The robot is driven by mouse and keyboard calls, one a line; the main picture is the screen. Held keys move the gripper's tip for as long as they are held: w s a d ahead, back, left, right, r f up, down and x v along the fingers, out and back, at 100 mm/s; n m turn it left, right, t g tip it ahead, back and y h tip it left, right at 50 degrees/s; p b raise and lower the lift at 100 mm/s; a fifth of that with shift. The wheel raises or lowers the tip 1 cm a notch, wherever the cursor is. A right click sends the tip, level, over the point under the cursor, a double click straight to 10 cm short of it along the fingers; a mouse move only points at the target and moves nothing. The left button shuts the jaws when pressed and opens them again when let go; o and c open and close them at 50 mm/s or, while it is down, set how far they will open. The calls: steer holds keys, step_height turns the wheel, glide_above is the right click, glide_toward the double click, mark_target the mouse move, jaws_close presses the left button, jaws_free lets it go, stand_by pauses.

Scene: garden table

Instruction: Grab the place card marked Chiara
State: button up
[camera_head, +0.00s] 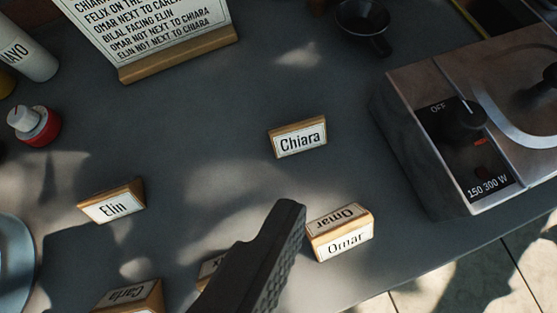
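The place card marked Chiara (299,140) stands upright on the dark grey table, right of the middle of the view, with its white face and wooden edge showing. Nothing covers it. My gripper (286,212) shows as one dark, ridged finger rising from the bottom edge. In the picture its tip is below the Chiara card and apart from it, beside the Omar card. A second finger cannot be made out, so I cannot tell whether it is open or shut.
Cards marked Omar (346,243), Elin (113,205) and Carla (130,299) stand nearby; another is mostly hidden behind my finger. A hotplate (470,150) stands at right, a text sign (180,57) at upper left. The table is clear around the Chiara card.

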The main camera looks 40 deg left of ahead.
steer(key=w+a+f+n+g+h, duration=0.15)
steer(key=w+a+n+g, duration=0.35)
steer(key=w+a+g, duration=0.5)
glide_above(297, 124)
steer(key=shift+n, duration=0.3)
steer(key=f, duration=1.2)
steer(key=shift+s+f, duration=0.1)
steer(key=shift+s, duration=0.2)
steer(key=shift+w+f, duration=0.15)
steer(key=shift+f, duration=1.3)
steer(key=shift+w+f, duration=0.15)
steer(key=shift+f, duration=1.25)
steer(key=c, duration=1.1)
steer(key=shift+o, duration=0.2)
steer(key=shift+r, duration=0.15)
